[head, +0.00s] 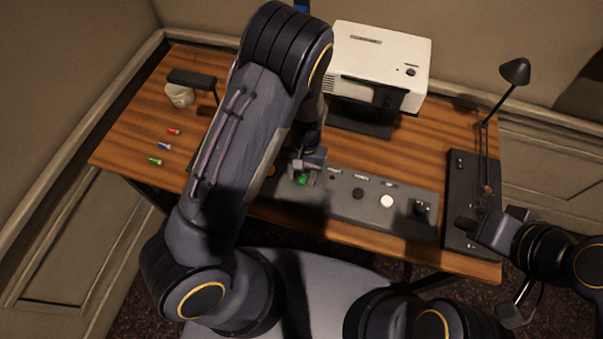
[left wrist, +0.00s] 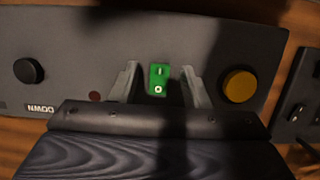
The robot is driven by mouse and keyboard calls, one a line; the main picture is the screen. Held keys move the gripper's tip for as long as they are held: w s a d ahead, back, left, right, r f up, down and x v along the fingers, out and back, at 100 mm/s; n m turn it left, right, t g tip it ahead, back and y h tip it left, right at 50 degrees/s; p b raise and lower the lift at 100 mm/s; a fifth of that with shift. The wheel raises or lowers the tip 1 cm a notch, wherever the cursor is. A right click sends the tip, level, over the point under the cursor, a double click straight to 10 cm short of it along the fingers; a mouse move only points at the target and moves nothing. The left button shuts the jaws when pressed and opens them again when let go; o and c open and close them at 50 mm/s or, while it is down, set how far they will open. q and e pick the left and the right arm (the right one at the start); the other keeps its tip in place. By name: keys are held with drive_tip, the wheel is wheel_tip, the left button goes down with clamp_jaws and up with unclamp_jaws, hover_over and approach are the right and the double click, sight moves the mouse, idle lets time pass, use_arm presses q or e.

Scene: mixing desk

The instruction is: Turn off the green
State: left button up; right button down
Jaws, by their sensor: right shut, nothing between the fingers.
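The green rocker switch (head: 302,178) sits on the long grey control panel (head: 335,201) at the front of the desk. In the left wrist view the switch (left wrist: 159,80) is bright green with white I and O marks. My left gripper (head: 307,160) is over the switch in the head view. In the wrist view its two fingers (left wrist: 159,86) are apart, one on each side of the switch, with nothing held. Whether they touch the panel cannot be told. My right gripper (head: 474,219) is shut and empty, over the dark panel at the right.
An orange button (left wrist: 239,86) and a black knob (left wrist: 28,71) flank the switch. A white button (head: 386,201) is further right.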

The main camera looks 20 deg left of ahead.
use_arm(q)
drive_tip(key=b+v, duration=0.1)
drive_tip(key=v, duration=0.5)
drive_tip(key=shift+w+r, duration=0.1)
drive_tip(key=shift+r, duration=0.2)
drive_tip(key=shift+w+r, duration=0.1)
drive_tip(key=shift+r, duration=0.5)
wheel_tip(320, 180, up, 14)
drive_tip(key=n+t+h, duration=0.1)
drive_tip(key=t+h, duration=0.2)
drive_tip(key=h, duration=0.2)
hover_over(303, 174)
drive_tip(key=s+a, duration=0.5)
drive_tip(key=s, duration=0.2)
drive_tip(key=s+a+r+t, duration=0.2)
drive_tip(key=s, duration=0.3)
drive_tip(key=s+a+r+n+t+y, duration=0.1)
drive_tip(key=s+a+r+t, duration=0.1)
drive_tip(key=s, duration=0.4)
drive_tip(key=shift+r+t, duration=0.55)
drive_tip(key=shift+t, duration=0.25)
